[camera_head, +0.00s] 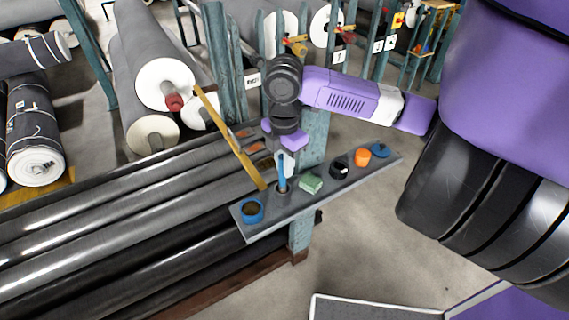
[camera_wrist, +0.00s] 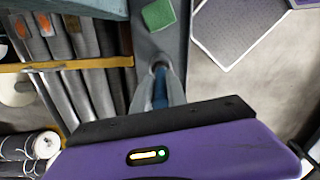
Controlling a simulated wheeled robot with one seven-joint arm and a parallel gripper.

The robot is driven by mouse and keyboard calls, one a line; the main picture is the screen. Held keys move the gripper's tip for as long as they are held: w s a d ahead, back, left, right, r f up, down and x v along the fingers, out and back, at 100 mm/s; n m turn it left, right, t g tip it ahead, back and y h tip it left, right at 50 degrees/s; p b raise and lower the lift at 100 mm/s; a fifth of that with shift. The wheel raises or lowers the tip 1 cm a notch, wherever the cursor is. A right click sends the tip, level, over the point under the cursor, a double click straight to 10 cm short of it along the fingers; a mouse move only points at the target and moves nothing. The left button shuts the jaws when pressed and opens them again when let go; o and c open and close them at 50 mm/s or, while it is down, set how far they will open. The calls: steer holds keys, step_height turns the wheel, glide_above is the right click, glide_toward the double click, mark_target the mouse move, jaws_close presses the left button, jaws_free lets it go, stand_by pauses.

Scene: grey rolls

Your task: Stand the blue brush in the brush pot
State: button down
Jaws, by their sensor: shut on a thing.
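The blue brush (camera_head: 282,178) is upright below my gripper (camera_head: 286,158), which is shut on its upper part. The brush also shows in the wrist view (camera_wrist: 160,92), between the fingers of my gripper (camera_wrist: 158,88). The small grey brush pot (camera_head: 283,192) stands on the narrow grey shelf board (camera_head: 262,226). The brush's lower end is at the pot's mouth and appears to be inside it. In the wrist view the pot's rim (camera_wrist: 160,65) shows just past the fingers. How deep the brush sits is hidden.
A blue ring-shaped item (camera_head: 252,210) lies on the board left of the pot. A green block (camera_head: 311,183), a black item (camera_head: 340,167), an orange item (camera_head: 362,157) and a blue item (camera_head: 380,150) lie to the right. Dark rolls (camera_head: 120,215) lie left of the board.

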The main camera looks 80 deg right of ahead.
steer(key=shift+f+b, duration=1.05)
steer(key=shift+f, duration=0.4)
steer(key=c, duration=1.2)
jaws_free()
steer(key=shift+r, duration=0.1)
steer(key=shift+c, duration=0.2)
steer(key=shift+r, duration=3.9)
